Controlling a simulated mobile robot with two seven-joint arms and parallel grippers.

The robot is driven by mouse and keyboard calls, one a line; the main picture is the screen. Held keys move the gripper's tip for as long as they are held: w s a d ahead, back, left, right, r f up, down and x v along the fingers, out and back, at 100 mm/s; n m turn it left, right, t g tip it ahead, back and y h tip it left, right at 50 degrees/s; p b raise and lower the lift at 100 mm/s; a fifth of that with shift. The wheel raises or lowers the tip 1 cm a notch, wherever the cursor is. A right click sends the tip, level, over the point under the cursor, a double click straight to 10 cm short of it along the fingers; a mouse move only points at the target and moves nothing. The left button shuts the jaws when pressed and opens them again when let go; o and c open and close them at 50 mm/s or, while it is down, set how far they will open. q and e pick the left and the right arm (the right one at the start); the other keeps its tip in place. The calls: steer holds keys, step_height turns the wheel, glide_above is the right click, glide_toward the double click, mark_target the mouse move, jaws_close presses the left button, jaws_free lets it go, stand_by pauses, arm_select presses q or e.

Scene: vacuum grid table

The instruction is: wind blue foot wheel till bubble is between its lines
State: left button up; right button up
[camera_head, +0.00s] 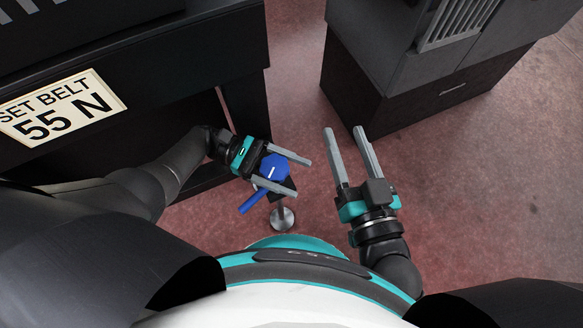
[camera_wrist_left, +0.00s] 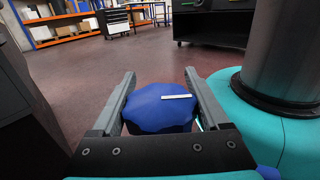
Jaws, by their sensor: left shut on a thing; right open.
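The blue foot wheel (camera_head: 273,167), a scalloped knob with a white mark, is held between the fingers of my left gripper (camera_head: 302,176). In the left wrist view the wheel (camera_wrist_left: 160,108) sits between both fingers, its white mark pointing to the right. A metal foot (camera_head: 282,217) with a round base shows just below the gripper, near the floor. My right gripper (camera_head: 343,131) is open and empty, to the right of the wheel. No bubble or level lines can be seen in either view.
A dark machine frame with a "SET BELT 55 N" sign (camera_head: 60,106) stands at the left. A blue bar (camera_head: 252,200) sticks out below the left gripper. A dark cabinet (camera_head: 420,90) stands at the upper right. The reddish floor (camera_head: 490,190) at right is clear.

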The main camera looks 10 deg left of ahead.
arm_select(q)
steer(key=shift+s+m+g+y, duration=0.3)
steer(key=shift+m+g, duration=0.4)
steer(key=shift+g, duration=0.3)
steer(key=o, duration=1.2)
steer(key=shift+w, duration=0.1)
steer(key=shift+o, duration=0.2)
steer(key=shift+n+t, duration=0.5)
steer(key=shift+t, duration=0.1)
